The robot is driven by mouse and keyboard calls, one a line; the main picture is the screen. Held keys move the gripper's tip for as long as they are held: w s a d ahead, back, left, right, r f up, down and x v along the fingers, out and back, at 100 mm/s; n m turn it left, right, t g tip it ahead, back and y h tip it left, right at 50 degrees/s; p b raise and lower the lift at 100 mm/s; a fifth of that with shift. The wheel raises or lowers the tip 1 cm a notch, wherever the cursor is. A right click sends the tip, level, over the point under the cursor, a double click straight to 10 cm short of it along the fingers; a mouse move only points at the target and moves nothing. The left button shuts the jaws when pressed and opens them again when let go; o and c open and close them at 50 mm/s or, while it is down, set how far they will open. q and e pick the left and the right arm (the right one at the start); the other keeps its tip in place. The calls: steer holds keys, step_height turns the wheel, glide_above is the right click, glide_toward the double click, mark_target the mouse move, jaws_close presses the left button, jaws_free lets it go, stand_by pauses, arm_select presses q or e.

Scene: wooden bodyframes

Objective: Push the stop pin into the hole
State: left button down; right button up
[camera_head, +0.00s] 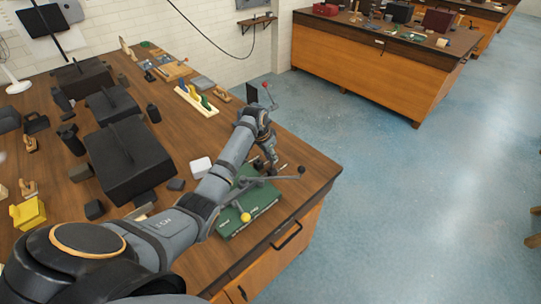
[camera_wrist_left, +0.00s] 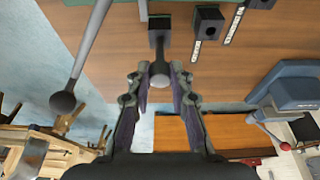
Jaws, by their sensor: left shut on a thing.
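My left gripper (camera_head: 268,165) reaches down over the green-based device (camera_head: 262,212) at the table's right edge. In the left wrist view my left gripper (camera_wrist_left: 159,86) has its two fingers around a grey, round-ended piece (camera_wrist_left: 159,72), which looks like the stop pin. A dark block (camera_wrist_left: 159,27) stands just beyond that piece, in line with it. Whether the pin touches the block or sits in a hole there I cannot tell. The head view is too small to show the pin or the hole. My right gripper is not in view.
A grey lever with a dark ball end (camera_wrist_left: 63,101) is left of my fingers in the wrist view. A yellow knob (camera_head: 246,217) is on the device. Blue floor lies beyond the edge.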

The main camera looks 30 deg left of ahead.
arm_select(q)
steer(key=c, duration=1.1)
jaws_free()
steer(key=shift+r, duration=0.1)
steer(key=v, duration=1.2)
